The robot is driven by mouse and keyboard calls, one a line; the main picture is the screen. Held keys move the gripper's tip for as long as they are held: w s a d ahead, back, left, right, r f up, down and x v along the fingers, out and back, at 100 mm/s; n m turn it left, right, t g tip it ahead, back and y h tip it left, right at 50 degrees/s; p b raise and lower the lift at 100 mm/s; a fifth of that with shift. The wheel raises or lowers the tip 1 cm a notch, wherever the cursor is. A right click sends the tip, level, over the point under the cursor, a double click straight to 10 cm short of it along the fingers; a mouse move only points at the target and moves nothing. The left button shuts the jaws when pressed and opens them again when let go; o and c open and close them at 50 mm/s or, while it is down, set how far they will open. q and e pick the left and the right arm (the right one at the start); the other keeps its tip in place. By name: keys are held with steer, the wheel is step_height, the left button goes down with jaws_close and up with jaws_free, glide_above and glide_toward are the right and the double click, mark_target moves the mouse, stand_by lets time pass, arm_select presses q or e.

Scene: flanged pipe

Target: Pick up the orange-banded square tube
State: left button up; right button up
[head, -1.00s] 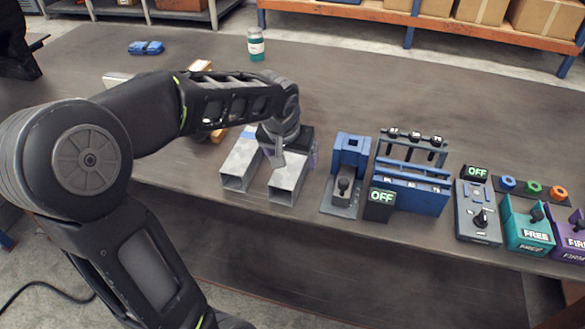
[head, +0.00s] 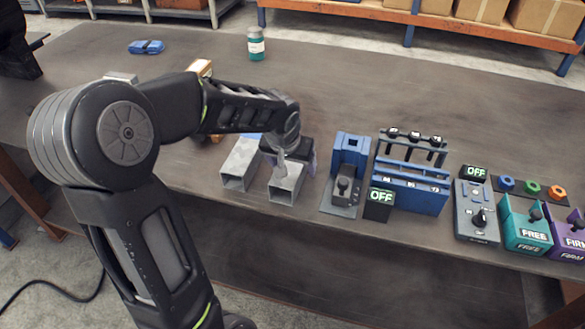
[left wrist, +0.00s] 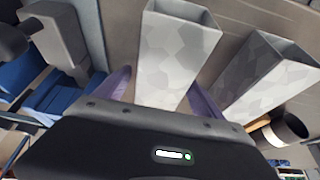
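Two grey square tubes lie side by side on the table, open ends toward the front edge. The left tube (head: 240,165) has a blue band near its far end. The right tube (head: 286,184) is partly covered by my left gripper (head: 287,158), and I see no orange band on its visible part. In the left wrist view this tube (left wrist: 176,60) lies between the two purple fingers (left wrist: 162,88), with a small gap at the left finger, so the gripper looks open around it. The other tube (left wrist: 262,85) is to its right. My right gripper is out of view.
A blue fixture (head: 349,160) with a lever stands close right of the tubes. A blue rack (head: 410,190), an OFF sign (head: 381,198) and coloured switch boxes (head: 527,232) are further right. A green jar (head: 256,45) stands behind.

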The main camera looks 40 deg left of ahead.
arm_select(q)
jaws_close()
stand_by(0.7)
